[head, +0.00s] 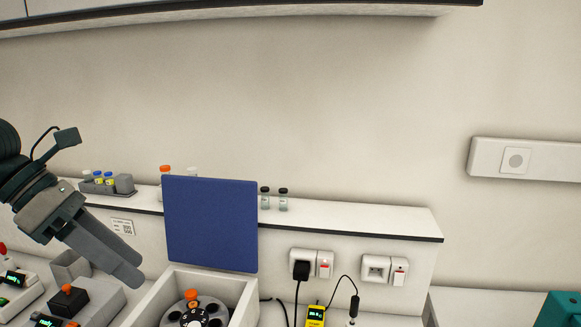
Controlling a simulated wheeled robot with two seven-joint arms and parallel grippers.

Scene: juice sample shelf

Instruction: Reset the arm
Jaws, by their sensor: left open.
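My left arm comes in from the left edge, with its dark wrist and a small camera-like part on top. My left gripper (128,274) is open and points down to the right, with nothing seen between its fingers. In the picture it lies in front of the shelf's left part, above the bench equipment. The fingers overlap from this angle, so the gap is hard to see. My right gripper is not in view.
A white wall shelf (355,221) carries a grey rack (123,184) of small vials, an orange-capped bottle (165,171) and two dark-capped vials (283,200). A raised blue lid (210,224) stands behind an open box with a rotor (194,314). Sockets and cables are at right.

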